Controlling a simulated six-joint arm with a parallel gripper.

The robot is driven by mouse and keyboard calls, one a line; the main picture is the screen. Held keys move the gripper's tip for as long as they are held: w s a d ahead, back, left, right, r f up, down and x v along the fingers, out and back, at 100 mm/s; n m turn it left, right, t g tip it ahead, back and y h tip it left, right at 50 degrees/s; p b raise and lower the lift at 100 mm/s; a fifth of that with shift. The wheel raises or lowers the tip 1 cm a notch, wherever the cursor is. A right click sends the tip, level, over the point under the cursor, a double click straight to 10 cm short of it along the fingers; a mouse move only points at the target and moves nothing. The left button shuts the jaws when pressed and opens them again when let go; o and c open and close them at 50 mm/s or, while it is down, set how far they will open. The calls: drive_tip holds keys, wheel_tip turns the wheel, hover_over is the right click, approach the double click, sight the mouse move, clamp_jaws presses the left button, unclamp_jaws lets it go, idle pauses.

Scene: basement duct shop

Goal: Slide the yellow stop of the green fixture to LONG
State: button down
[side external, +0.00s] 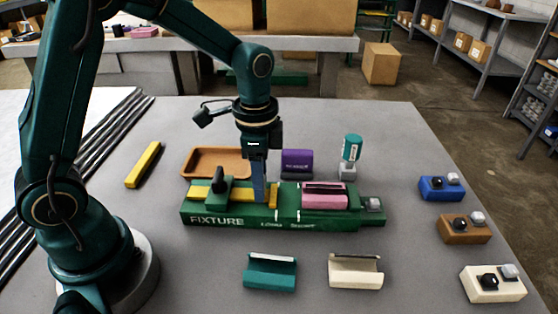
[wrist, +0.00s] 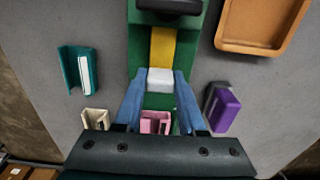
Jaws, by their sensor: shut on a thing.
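The green fixture (side external: 235,217) lies on the grey table, with LONG and SHORT lettered beside white marks on its front. Its yellow stop (side external: 273,192) is a bar along the top and also shows in the wrist view (wrist: 162,48). The stop's right end appears close to the LONG mark; exact alignment is unclear. My gripper (side external: 258,196) reaches down onto the fixture. In the wrist view its blue fingers (wrist: 159,78) are shut on the pale block at the yellow bar's end. A finger hides part of the stop in the side view.
A pink block (side external: 324,197) sits on the fixture's right part. A black clamp handle (side external: 218,180) stands at its left. An orange tray (side external: 190,160) and purple block (side external: 297,163) lie behind. Teal (side external: 270,273) and cream (side external: 355,271) channel pieces lie in front.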

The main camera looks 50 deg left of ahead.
drive_tip(key=shift+s+a, duration=0.1)
drive_tip(key=shift+a, duration=0.1)
drive_tip(key=shift+c, duration=2.4)
unclamp_jaws()
drive_tip(key=shift+r, duration=2.6)
